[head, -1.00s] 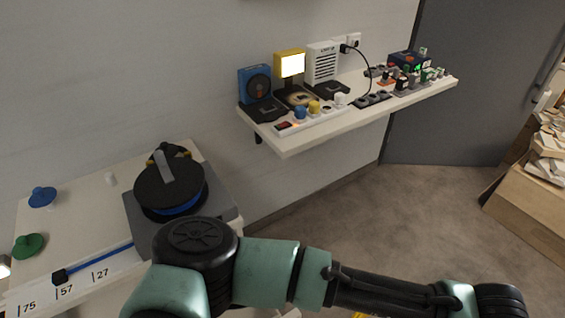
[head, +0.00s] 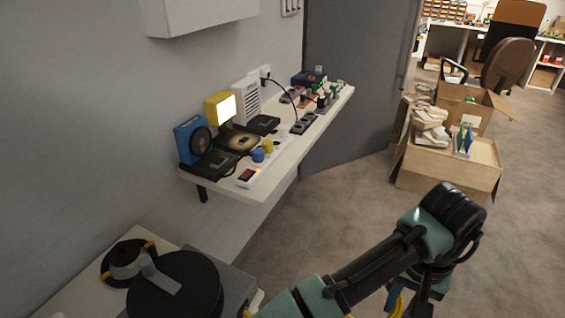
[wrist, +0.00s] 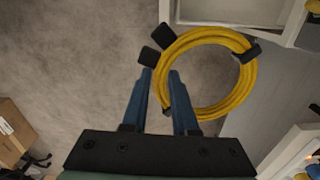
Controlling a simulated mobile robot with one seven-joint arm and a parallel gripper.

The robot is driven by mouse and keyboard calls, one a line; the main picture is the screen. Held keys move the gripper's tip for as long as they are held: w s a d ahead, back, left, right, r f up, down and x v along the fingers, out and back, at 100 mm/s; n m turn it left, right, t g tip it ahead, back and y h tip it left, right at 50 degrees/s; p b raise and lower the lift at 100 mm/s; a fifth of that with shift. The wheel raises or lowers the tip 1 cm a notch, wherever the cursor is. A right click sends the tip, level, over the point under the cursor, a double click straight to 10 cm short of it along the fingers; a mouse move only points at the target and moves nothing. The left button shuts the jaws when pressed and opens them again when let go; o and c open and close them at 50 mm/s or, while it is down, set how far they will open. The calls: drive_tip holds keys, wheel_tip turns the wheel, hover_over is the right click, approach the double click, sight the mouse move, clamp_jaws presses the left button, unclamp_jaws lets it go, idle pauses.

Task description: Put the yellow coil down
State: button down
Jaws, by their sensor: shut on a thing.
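The yellow coil (wrist: 250,80) is a ring of several loops with black clips on it, seen in the wrist view. My gripper (wrist: 161,74) has its two blue fingers shut on the left edge of the coil and holds it above the carpet. In the head view the coil (head: 395,303) shows only as a small yellow piece beside my gripper (head: 391,300) at the bottom edge; the rest is hidden by my arm or out of frame.
A wall shelf (head: 262,182) carries devices, a lamp and sockets. A bench with a black reel (head: 175,290) is at lower left. Open cartons (head: 450,168) stand at the right. Carpet (head: 335,215) between them is free. White furniture (wrist: 235,12) lies near the coil in the wrist view.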

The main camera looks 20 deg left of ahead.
drive_tip(key=s+a+f+n, duration=0.1)
drive_tip(key=s+a+f, duration=0.6)
drive_tip(key=f, duration=0.2)
drive_tip(key=s+a+f+n, duration=0.2)
drive_tip(key=s+a+f, duration=0.4)
drive_tip(key=s+f, duration=0.3)
drive_tip(key=shift+w+a+f+b, duration=0.1)
drive_tip(key=shift+w+f+b, duration=0.3)
drive_tip(key=shift+f, duration=1.4)
drive_tip(key=shift+w+a+f+b, duration=0.1)
drive_tip(key=shift+f+b, duration=0.6)
drive_tip(key=shift+f, duration=1.15)
drive_tip(key=shift+w+f+b, duration=0.25)
drive_tip(key=shift+f+b, duration=0.3)
drive_tip(key=shift+f, duration=1.25)
drive_tip(key=shift+f, duration=0.2)
drive_tip(key=c, duration=0.7)
unclamp_jaws()
drive_tip(key=shift+r, duration=0.15)
